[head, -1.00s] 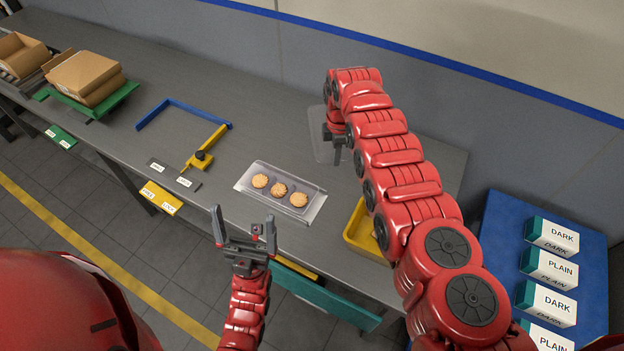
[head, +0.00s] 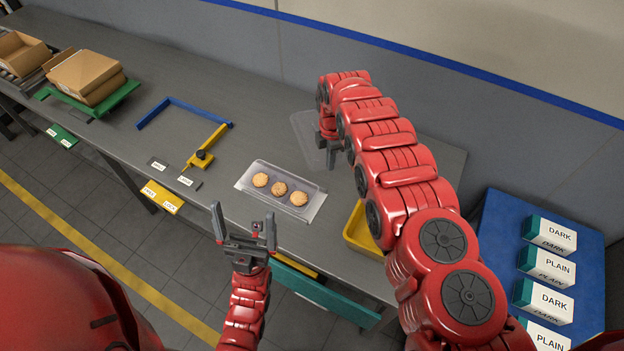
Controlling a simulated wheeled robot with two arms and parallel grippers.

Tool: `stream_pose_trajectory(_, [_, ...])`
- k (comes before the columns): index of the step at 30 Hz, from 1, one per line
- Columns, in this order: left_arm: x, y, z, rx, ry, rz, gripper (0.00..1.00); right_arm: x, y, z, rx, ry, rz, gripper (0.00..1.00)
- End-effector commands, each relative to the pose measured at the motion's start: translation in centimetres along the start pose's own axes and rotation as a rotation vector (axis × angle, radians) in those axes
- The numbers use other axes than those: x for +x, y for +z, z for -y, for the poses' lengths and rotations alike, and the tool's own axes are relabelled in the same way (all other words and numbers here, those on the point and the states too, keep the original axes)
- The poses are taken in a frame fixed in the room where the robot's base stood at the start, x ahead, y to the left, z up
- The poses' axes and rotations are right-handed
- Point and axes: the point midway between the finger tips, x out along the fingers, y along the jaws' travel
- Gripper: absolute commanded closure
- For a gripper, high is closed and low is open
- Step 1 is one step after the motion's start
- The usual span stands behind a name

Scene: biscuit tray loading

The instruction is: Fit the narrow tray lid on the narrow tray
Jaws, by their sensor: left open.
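The narrow tray (head: 241,184) is a clear shallow tray on the grey bench, holding a row of three round biscuits (head: 280,188). The narrow tray lid (head: 306,128) is a clear thin sheet behind and to the right of the tray, apart from it. My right gripper (head: 331,152) is at the lid's right part, pointing down. Its fingertips are partly hidden by my arm, but the lid moves with it, so it appears shut on the lid. My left gripper (head: 244,222) is open and empty, in front of the tray near the bench's front edge.
A yellow bin (head: 357,238) stands right of the tray, partly behind my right arm. A blue frame (head: 180,105) with a yellow clamp bar (head: 206,152) lies left. Boxes marked DARK and PLAIN stand on a blue surface (head: 500,220) at right. Cardboard boxes (head: 86,76) sit far left.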

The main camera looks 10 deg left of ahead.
Motion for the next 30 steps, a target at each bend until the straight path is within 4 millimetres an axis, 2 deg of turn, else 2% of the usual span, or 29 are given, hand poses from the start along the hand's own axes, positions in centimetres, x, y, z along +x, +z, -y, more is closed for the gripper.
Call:
stream_pose_trajectory(18, [0.5,-0.1,0.0,0.000,0.000,0.000,0.00,0.6,-0.6,-0.2,-0.084,-0.002,0.002,1.00])
stream_pose_trajectory(25, [1.4,-0.2,0.1,0.000,0.000,0.000,0.00,1.1,-2.0,0.1,-0.234,-0.002,0.001,1.00])
stream_pose_trajectory(30, [2.6,-0.5,0.1,0.000,0.000,0.000,0.00,1.9,-3.8,0.9,-0.425,-0.003,0.000,1.00])
